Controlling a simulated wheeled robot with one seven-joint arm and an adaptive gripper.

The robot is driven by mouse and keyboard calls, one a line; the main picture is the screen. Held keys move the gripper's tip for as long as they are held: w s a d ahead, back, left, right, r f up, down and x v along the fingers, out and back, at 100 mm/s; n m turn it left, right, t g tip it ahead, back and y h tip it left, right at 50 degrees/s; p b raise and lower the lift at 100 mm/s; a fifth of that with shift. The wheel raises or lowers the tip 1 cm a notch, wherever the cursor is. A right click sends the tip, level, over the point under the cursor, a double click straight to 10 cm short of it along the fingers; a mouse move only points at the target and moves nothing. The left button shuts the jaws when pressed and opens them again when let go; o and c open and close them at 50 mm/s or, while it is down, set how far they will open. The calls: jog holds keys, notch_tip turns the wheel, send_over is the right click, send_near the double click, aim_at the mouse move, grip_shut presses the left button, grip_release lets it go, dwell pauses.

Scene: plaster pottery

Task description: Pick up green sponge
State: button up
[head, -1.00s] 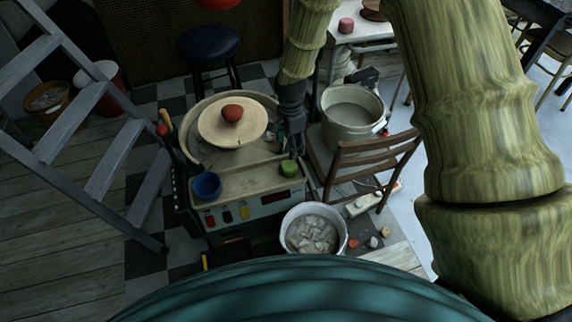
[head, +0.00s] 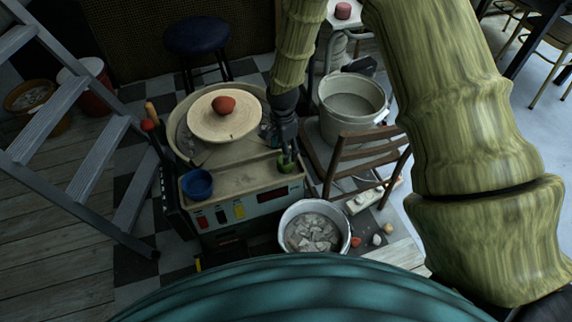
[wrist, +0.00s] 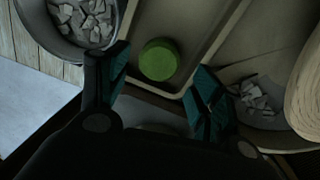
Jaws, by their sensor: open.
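The green sponge (head: 286,163) is a small round piece on the right end of the pottery wheel's front tray (head: 240,178). In the wrist view the sponge (wrist: 158,60) lies on the tray near its edge, ahead of and between my two spread fingers. My gripper (wrist: 152,85) is open and empty. In the head view my gripper (head: 288,152) is just above the sponge and covers part of it. I cannot tell from these views whether a finger touches it.
A blue bowl (head: 197,184) sits at the tray's left end. The wheel head (head: 224,122) carries a red lump (head: 224,105). A bucket of plaster pieces (head: 312,230) stands in front, a wooden chair (head: 362,150) and large pot (head: 345,128) to the right, and a ladder (head: 75,110) to the left.

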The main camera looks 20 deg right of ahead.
aim_at(288, 169)
jog(key=shift+d+f+b, duration=0.1)
jog(key=shift+f+b, duration=0.5)
jog(key=shift+f, duration=2.9)
jog(key=c, duration=0.6)
